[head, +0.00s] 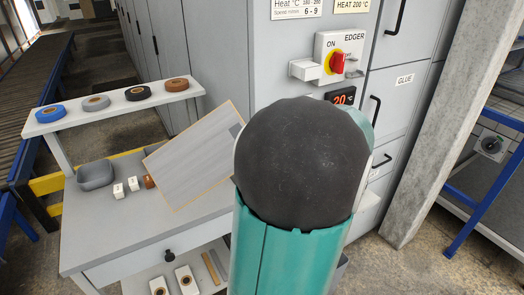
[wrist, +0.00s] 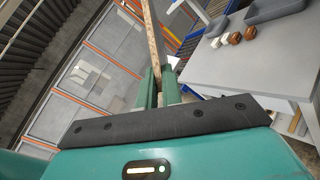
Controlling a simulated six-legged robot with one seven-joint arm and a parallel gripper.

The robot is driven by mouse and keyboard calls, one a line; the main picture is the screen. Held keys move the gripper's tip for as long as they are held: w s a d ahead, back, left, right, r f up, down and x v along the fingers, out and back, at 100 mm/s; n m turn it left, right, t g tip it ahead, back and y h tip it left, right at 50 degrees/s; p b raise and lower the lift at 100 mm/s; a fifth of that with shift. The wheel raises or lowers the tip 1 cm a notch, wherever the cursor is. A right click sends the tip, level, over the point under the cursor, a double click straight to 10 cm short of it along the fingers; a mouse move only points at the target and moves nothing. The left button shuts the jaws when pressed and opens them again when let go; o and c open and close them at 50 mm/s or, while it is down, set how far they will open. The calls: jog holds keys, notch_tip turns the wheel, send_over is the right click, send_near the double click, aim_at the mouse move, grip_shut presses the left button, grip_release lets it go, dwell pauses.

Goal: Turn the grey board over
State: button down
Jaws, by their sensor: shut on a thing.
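The grey board (head: 190,152) has a pale wooden edge and is tilted above the right part of the grey worktable (head: 95,225) in the head view. I cannot tell whether its lower corner touches the tabletop. In the wrist view the board (wrist: 153,38) shows almost edge-on, rising from between my green fingers. My gripper (wrist: 159,77) is shut on the board's edge. In the head view my arm's dark rounded joint hides most of the gripper and the board's right end.
A grey tray (head: 96,175) and small white and brown blocks (head: 149,181) stand left of the board. A raised shelf (head: 115,112) behind holds several tape rolls. Cabinets with an edger control panel (head: 340,55) stand behind my arm. The table's front left is clear.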

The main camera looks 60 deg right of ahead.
jog(key=n, duration=2.5)
